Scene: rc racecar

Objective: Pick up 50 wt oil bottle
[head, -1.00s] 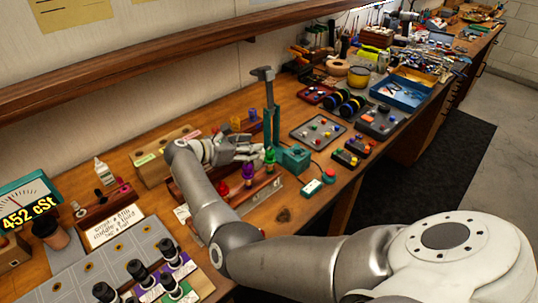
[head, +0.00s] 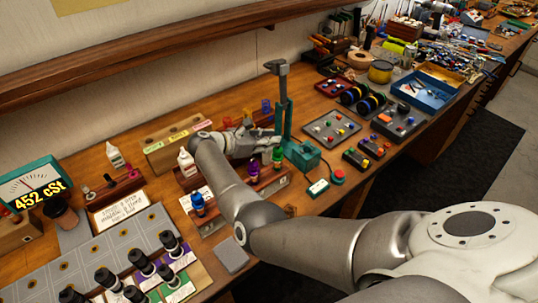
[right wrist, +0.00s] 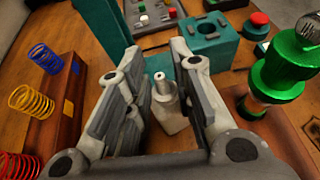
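A small white bottle (right wrist: 170,106) with a nozzle top stands between the fingers of my right gripper (right wrist: 158,88) in the right wrist view. The fingers are apart, with a gap at the left of the bottle; the right finger is close to it, and I cannot tell if it touches. In the head view my right gripper (head: 258,140) is beside the teal press, and this bottle is not clearly seen there. Two other white bottles, one by the wooden rack (head: 186,162) and one further left (head: 114,156), stand upright. No 50 wt label is legible. My left gripper is out of view.
A teal press (head: 300,155) stands right beside the right gripper. Purple (head: 253,171) and green (head: 277,157) shocks stand in a holder close to it; the green one also shows in the wrist view (right wrist: 280,75).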

